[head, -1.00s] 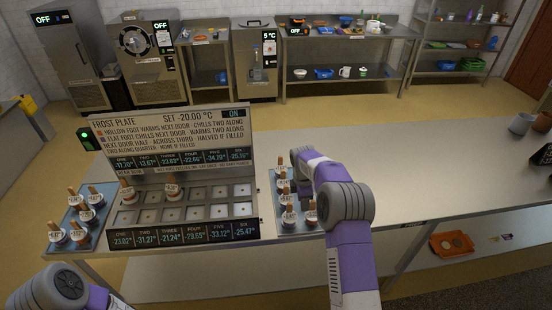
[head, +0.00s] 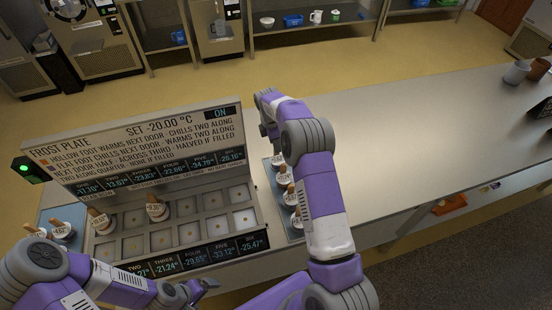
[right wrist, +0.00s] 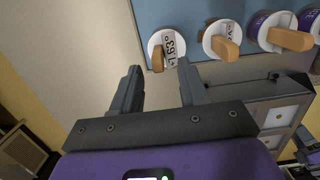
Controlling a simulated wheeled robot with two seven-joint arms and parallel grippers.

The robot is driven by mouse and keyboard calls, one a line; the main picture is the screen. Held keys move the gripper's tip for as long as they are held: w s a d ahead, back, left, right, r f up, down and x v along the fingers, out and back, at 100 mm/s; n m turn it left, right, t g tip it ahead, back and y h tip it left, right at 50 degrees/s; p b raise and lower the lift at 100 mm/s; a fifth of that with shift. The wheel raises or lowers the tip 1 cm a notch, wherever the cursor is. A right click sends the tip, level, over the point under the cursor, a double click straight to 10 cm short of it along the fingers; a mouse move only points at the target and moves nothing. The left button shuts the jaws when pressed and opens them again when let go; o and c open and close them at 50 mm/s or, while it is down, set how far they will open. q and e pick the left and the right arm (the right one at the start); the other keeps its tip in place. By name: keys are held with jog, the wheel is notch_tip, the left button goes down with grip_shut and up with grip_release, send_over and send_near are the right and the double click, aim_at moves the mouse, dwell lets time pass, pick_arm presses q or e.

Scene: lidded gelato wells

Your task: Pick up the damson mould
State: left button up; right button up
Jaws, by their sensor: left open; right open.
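My right gripper (right wrist: 160,78) is open and empty in the right wrist view. A mould with a white top, a wooden stick and a label (right wrist: 157,38) lies just beyond its fingertips, not touching. Another white-topped mould (right wrist: 213,44) is to its right, and a purple-sided one (right wrist: 259,22) further right. I cannot tell which is the damson mould; the labels I can make out show numbers. In the head view these moulds stand on the right tray (head: 297,237), partly hidden by my right arm. My left gripper (head: 205,287) is open and empty, low in front of the frost plate.
The frost plate (head: 130,145) with its upright sign stands left of the right tray. Two moulds (head: 98,220) (head: 156,208) sit in its wells. More moulds (head: 61,231) stand on a left tray. The counter right of my right arm (head: 420,130) is mostly clear.

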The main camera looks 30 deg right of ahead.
aim_at(277, 158)
jog(key=f, duration=0.4)
jog(key=shift+d+f+p, duration=0.25)
jog(key=shift+d+p, duration=0.05)
jog(key=shift+p, duration=0.1)
jog(key=shift+c, duration=0.2)
grip_shut()
jog(key=shift+w, duration=0.1)
